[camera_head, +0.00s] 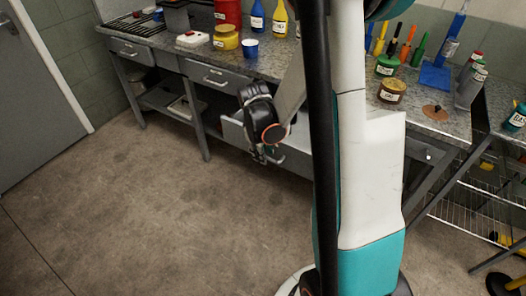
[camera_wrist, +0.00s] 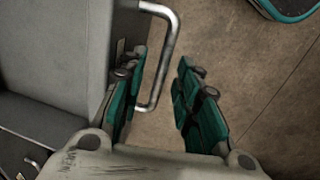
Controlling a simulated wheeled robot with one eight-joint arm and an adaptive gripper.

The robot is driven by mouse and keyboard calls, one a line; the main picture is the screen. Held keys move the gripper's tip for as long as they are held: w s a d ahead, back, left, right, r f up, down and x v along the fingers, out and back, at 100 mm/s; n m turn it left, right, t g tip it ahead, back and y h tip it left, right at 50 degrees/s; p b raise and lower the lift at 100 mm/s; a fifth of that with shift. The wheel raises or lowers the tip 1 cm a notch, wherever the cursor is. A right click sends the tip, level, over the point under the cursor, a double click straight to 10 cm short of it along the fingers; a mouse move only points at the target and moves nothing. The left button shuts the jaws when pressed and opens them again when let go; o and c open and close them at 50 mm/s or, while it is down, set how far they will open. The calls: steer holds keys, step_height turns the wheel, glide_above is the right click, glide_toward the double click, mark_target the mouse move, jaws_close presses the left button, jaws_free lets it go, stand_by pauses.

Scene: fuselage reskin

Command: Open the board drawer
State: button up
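The drawer (camera_head: 233,131) at my gripper has a light grey front that stands out from the bench, so it appears partly pulled out. I cannot read a label naming it the board drawer. In the wrist view, its metal bar handle (camera_wrist: 169,55) projects from the drawer front. My gripper (camera_head: 259,155) is at this front, and my arm hides much of the drawer. In the wrist view my gripper (camera_wrist: 160,100) is open, with its fingers apart. The left finger lies between the drawer front and the bar, and the right finger is outside the bar with a gap.
Two other drawers, one at left (camera_head: 131,51) and one in the middle (camera_head: 212,79), appear shut. The bench top (camera_head: 270,65) holds bottles, cans and a blue mug (camera_head: 250,48). A wire rack (camera_head: 470,200) stands at right. The floor (camera_head: 150,200) in front is clear.

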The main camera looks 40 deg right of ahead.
steer(key=shift+r, duration=0.1)
step_height(320, 180, up, 12)
steer(key=a, duration=0.2)
steer(key=shift+s+f, duration=0.2)
steer(key=shift+s, duration=0.25)
stand_by(0.3)
